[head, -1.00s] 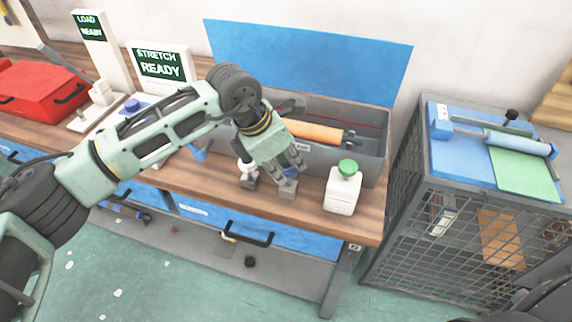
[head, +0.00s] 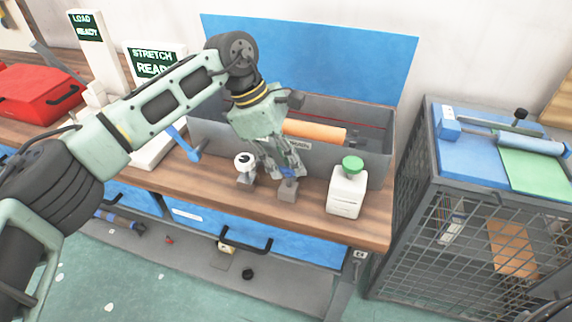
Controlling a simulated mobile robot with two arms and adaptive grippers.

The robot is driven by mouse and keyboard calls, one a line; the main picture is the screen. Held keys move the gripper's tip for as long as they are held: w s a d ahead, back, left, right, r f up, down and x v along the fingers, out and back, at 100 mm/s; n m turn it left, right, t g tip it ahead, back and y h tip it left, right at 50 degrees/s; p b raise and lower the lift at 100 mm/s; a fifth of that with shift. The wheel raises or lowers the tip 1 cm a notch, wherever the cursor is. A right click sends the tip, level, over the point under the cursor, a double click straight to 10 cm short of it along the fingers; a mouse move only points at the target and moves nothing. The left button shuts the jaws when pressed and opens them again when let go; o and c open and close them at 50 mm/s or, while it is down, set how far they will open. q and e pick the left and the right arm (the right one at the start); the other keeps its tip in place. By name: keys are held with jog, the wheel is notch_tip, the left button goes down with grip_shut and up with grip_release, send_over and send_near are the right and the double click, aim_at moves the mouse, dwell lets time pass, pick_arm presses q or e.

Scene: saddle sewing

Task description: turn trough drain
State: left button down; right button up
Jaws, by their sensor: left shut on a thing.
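The trough (head: 375,160) is a long grey open box at the back of the workbench, with an orange roller (head: 315,131) lying inside. In front of it, two small grey fittings stand on the bench. I cannot tell the handle's exact angle. My right gripper is not in view.
A white bottle with a green cap (head: 347,190) stands close to the right of the gripper. A blue panel (head: 310,55) rises behind the trough. A blue lever (head: 184,143) sticks out at left. A mesh cabinet (head: 450,230) stands right of the bench.

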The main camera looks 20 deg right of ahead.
pick_arm(q)
jog(key=shift+m, duration=0.6)
jog(key=c, duration=1.8)
grip_release()
jog(key=shift+c, duration=0.2)
jog(key=v, duration=1.2)
jog(key=shift+w+d, duration=0.2)
